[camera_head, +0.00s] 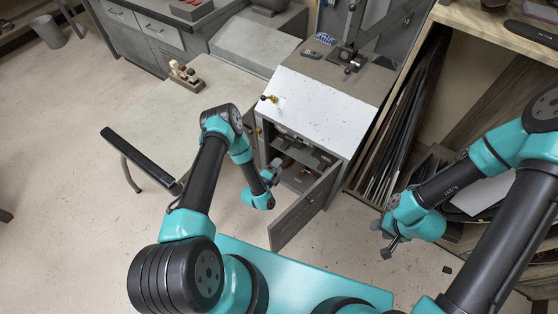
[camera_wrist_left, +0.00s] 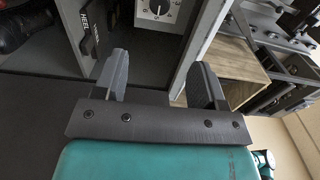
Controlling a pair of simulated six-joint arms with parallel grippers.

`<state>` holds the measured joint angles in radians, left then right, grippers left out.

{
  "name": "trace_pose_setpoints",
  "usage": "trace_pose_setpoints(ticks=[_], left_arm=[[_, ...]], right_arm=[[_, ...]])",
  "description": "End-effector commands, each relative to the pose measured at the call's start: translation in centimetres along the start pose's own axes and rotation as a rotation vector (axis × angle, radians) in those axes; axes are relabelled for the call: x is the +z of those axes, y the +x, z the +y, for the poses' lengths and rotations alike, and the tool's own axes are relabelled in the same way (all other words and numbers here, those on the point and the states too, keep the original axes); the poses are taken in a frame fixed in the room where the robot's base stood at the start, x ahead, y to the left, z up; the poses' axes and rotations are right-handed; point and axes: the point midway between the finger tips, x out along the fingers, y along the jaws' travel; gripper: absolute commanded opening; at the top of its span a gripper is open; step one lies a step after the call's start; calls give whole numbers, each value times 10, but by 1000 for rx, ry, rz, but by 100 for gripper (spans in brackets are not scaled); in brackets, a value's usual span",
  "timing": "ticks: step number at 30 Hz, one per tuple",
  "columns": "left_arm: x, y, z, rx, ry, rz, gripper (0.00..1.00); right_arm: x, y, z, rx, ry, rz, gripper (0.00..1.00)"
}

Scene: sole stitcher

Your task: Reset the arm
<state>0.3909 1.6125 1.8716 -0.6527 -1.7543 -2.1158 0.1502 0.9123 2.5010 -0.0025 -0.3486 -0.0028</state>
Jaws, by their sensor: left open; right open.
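My left arm comes in from the left in the head view, teal and black. Its gripper (camera_head: 272,172) is at the front of the open grey cabinet, beside the cabinet's door. In the left wrist view its two grey fingers (camera_wrist_left: 160,85) are spread apart with nothing between them. A panel with a white dial (camera_wrist_left: 158,8) and a black "HEEL" label (camera_wrist_left: 88,32) lies beyond the fingers. My right gripper (camera_head: 388,238) hangs over the floor right of the cabinet, apart from it. It is open, and I see nothing in it.
The cabinet (camera_head: 325,112) has a white top, and its door (camera_head: 303,212) stands open toward me. Dark items lie on its inner shelf (camera_head: 300,150). A pale table (camera_head: 160,118) stands left, with a small wooden-and-dark object (camera_head: 185,76). Upright sheets (camera_head: 405,130) fill the rack at right.

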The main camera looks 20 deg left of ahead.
Motion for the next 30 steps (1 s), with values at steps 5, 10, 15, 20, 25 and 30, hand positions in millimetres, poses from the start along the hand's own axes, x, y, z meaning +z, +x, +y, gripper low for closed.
trace_pose_setpoints(ticks=[5,10,15,20,25,30], left_arm=[[0,0,0,1,-1,0,65],[1,2,-4,43,-59,10,65],[2,4,-14,183,-247,24,65],[2,-4,-28,375,-504,-7,65],[0,-22,-46,580,-785,-103,65],[-5,-50,-67,769,-1059,-264,65]], right_arm=[[0,0,0,0,0,0,43],[0,0,0,0,0,0,43],[0,0,0,0,0,0,43],[0,0,0,0,0,0,43],[0,0,0,0,0,0,43],[0,0,0,0,0,0,43]])
